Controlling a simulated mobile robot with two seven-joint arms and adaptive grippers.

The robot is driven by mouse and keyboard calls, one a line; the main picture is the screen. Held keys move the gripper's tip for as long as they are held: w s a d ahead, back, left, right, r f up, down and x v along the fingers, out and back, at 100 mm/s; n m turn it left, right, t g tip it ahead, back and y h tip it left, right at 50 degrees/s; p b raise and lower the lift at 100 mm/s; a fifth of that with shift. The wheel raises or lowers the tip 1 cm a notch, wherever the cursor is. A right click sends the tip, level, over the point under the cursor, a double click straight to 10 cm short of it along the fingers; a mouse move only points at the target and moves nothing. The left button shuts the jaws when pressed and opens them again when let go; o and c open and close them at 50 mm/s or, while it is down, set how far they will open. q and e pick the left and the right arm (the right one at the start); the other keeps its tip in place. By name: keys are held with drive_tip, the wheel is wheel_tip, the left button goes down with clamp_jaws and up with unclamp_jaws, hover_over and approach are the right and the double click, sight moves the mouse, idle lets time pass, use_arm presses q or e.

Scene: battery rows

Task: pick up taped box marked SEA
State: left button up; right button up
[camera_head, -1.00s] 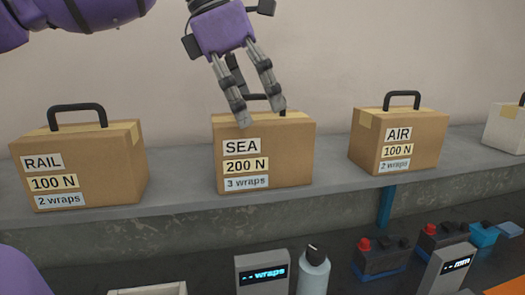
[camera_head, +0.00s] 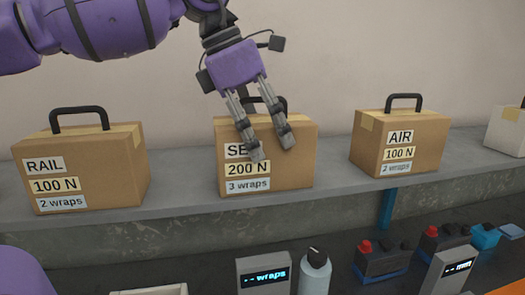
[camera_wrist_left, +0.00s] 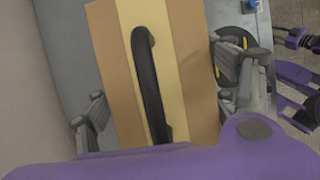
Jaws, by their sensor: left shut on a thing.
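The taped box marked SEA (camera_head: 295,165) is a brown carton with a black top handle, upright on the grey ledge in the head view. Its labels read 200 N and 3 wraps. My left gripper (camera_head: 270,152) hangs over it, its fingers covering part of the SEA label and the handle. In the left wrist view the box top (camera_wrist_left: 190,70) shows yellow tape and the handle (camera_wrist_left: 148,85), between the widely spaced fingers of my left gripper (camera_wrist_left: 165,105). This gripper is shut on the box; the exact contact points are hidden.
A RAIL box (camera_head: 115,160) stands to the left and an AIR box (camera_head: 425,150) to the right, with bare ledge between. A pale box (camera_head: 505,130) is at the far right. Below are a wraps display (camera_head: 263,274), a bottle (camera_head: 314,272) and batteries (camera_head: 380,262).

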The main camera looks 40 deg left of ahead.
use_arm(q)
drive_tip(key=c, duration=0.9)
drive_tip(key=shift+w+r, duration=0.1)
drive_tip(key=shift+r, duration=0.15)
